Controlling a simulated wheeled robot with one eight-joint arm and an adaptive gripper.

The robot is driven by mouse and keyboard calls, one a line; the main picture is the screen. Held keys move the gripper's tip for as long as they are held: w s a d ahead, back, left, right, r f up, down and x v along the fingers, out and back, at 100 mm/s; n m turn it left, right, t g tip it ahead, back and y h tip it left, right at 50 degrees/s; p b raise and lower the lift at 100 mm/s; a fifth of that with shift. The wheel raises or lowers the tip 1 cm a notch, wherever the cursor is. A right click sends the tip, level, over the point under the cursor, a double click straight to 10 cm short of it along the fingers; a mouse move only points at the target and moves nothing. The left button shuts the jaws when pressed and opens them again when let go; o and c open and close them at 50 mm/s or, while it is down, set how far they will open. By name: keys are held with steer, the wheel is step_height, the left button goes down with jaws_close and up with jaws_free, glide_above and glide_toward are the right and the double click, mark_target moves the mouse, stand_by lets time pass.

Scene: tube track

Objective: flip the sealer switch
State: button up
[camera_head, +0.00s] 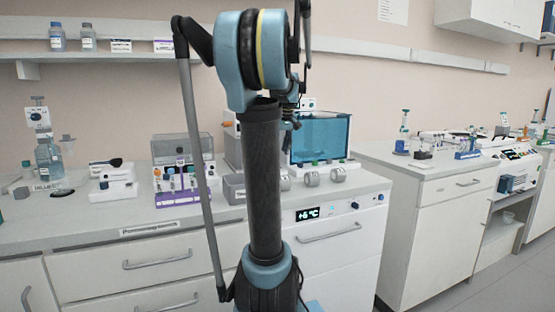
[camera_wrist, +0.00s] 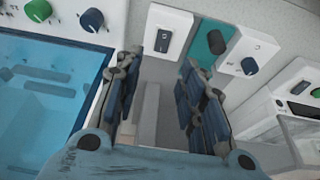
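A dark rocker switch (camera_wrist: 163,41) sits on a white panel at the top middle of the wrist view; no sealer label is readable, so I cannot be sure it is the sealer switch. My gripper (camera_wrist: 163,68) shows in the wrist view with its two blue-padded fingers spread and nothing between them. The switch lies just beyond the gap between the fingertips, and no contact is visible. In the head view my gripper (camera_head: 291,118) is largely hidden behind my arm, beside the blue-walled bath (camera_head: 322,137).
In the wrist view, the bath's blue basin (camera_wrist: 45,85) lies left of the fingers, with a blue knob (camera_wrist: 91,20) and a green knob (camera_wrist: 38,10) above it.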

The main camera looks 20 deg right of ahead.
steer(key=v, duration=0.5)
steer(key=shift+s+r, duration=0.1)
steer(key=shift+r, duration=0.25)
